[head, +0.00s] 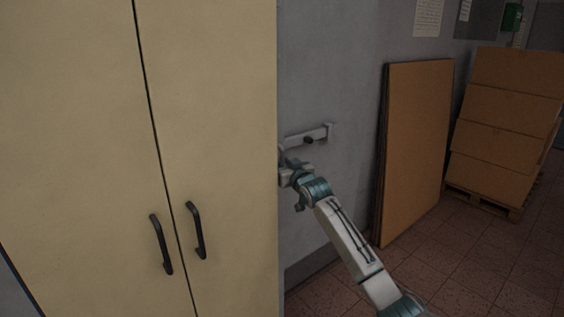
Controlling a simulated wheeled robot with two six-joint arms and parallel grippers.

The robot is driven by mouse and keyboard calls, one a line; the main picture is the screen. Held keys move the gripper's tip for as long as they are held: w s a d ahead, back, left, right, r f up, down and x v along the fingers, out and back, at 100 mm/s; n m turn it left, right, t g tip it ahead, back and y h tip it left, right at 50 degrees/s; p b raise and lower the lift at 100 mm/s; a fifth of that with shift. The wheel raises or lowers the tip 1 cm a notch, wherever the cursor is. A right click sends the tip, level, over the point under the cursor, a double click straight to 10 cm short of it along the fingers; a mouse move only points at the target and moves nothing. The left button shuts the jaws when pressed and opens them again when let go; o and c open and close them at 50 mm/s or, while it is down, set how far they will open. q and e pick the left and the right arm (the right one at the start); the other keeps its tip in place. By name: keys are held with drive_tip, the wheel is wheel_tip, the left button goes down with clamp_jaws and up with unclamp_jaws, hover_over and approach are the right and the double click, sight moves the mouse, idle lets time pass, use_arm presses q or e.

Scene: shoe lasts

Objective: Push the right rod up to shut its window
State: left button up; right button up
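My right arm comes in from the lower right and reaches toward the grey wall beside a beige cabinet. My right gripper (284,170) is at the cabinet's right edge, which seems to hide its fingers, so I cannot tell whether it is open or shut. Just above it, a short metal bar (305,136) with a dark knob and an end bracket sticks out from the wall. I cannot tell whether this bar belongs to the right rod. No window and no upright rod can be made out. My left gripper is out of view.
The beige cabinet (75,120) with two black handles fills the left half, close in front. Brown flat boards (415,150) lean on the wall to the right. Stacked cardboard boxes (510,115) stand on a wooden pallet (484,202) beyond. Tiled floor lies open at lower right.

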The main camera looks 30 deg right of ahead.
drive_tip(key=shift+w+d+f, duration=0.1)
drive_tip(key=shift+w, duration=0.15)
clamp_jaws()
wheel_tip(320, 180, up, 12)
drive_tip(key=p, duration=0.6)
drive_tip(key=shift+p, duration=0.35)
drive_tip(key=shift+r, duration=0.5)
unclamp_jaws()
drive_tip(key=shift+f, duration=0.1)
drive_tip(key=shift+f, duration=0.1)
